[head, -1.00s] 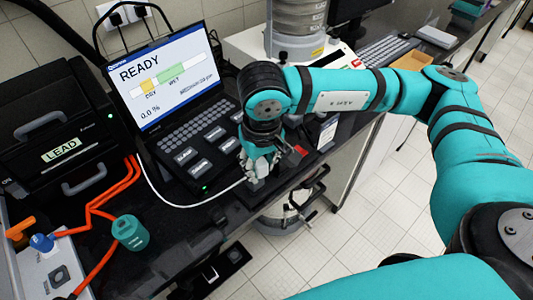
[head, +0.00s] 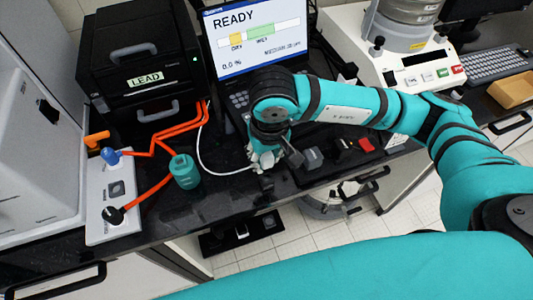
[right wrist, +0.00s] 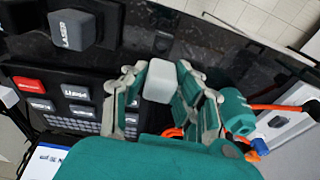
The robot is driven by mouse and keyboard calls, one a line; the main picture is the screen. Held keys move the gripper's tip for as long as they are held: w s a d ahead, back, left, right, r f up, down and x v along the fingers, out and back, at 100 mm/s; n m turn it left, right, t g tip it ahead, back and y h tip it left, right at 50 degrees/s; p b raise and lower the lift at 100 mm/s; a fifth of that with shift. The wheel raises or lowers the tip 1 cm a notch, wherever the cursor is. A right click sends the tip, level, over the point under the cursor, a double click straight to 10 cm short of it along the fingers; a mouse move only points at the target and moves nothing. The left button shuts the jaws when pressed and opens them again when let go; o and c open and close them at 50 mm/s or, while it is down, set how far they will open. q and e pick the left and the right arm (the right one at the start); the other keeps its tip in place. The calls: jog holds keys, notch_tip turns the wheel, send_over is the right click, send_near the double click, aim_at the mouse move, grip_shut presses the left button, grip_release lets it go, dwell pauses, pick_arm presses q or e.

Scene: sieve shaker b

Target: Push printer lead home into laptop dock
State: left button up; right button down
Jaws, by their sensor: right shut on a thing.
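My right gripper (head: 265,163) is in front of the laptop (head: 255,38), near the table's front edge. In the right wrist view the gripper (right wrist: 163,84) is shut on a light grey plug (right wrist: 159,80). A thin white lead (head: 205,158) runs from beside the black printer (head: 150,80) towards the gripper. The laptop dock (right wrist: 110,50) is a dark strip in front of the laptop, with a dark grey plug marked LASER (right wrist: 72,30) on it. The held plug appears apart from that plug. My gripper hides its port; whether it touches a socket cannot be told. My left gripper is not in view.
A teal pot (head: 185,172), orange cables (head: 165,135) and a white socket box (head: 112,200) are left of the gripper. A grey block (head: 313,158) and a red block (head: 366,144) lie to its right. A shaker (head: 415,60) stands at the back right.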

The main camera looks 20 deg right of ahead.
jog(key=shift+f+b, duration=0.6)
jog(key=shift+f, duration=0.85)
jog(key=shift+f+b, duration=0.5)
jog(key=shift+f, duration=0.8)
jog(key=shift+b, duration=0.55)
jog(key=shift+b, duration=0.55)
jog(key=shift+b, duration=0.55)
